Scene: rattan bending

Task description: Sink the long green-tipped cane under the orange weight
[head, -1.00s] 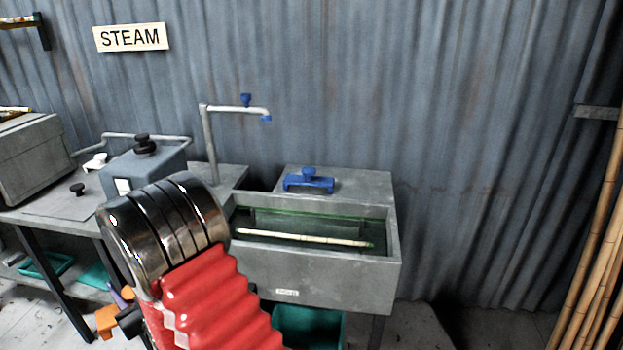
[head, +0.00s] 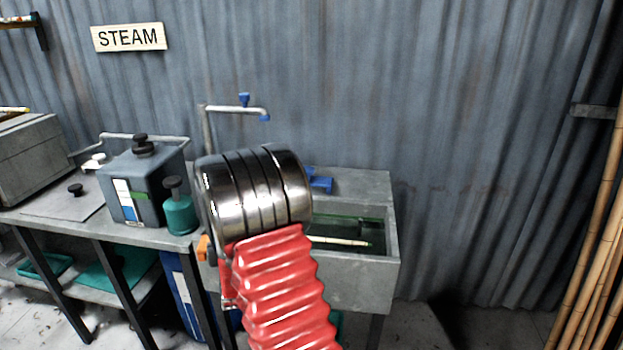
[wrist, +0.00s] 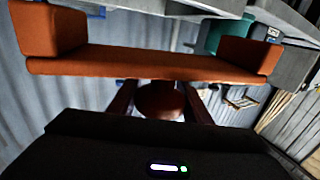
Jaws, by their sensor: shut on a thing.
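The orange weight (wrist: 150,64) fills the upper wrist view, a bar with a block at each end. My gripper (wrist: 160,98) is shut on its round knob. In the head view my arm hides the gripper, and only a small orange part of the weight (head: 203,247) shows to the left of the arm. The pale cane (head: 340,241) lies level in the water of the grey trough, apparently at the surface. Its green tip is at the right end; my arm hides its left part. The weight is apart from the cane.
A blue weight (head: 321,184) sits on the trough's back ledge, partly behind my arm. A tap (head: 238,110) rises behind the trough (head: 345,280). A teal bottle (head: 179,213) and a grey tank (head: 143,180) stand to the left. Tall canes (head: 590,270) stand far right.

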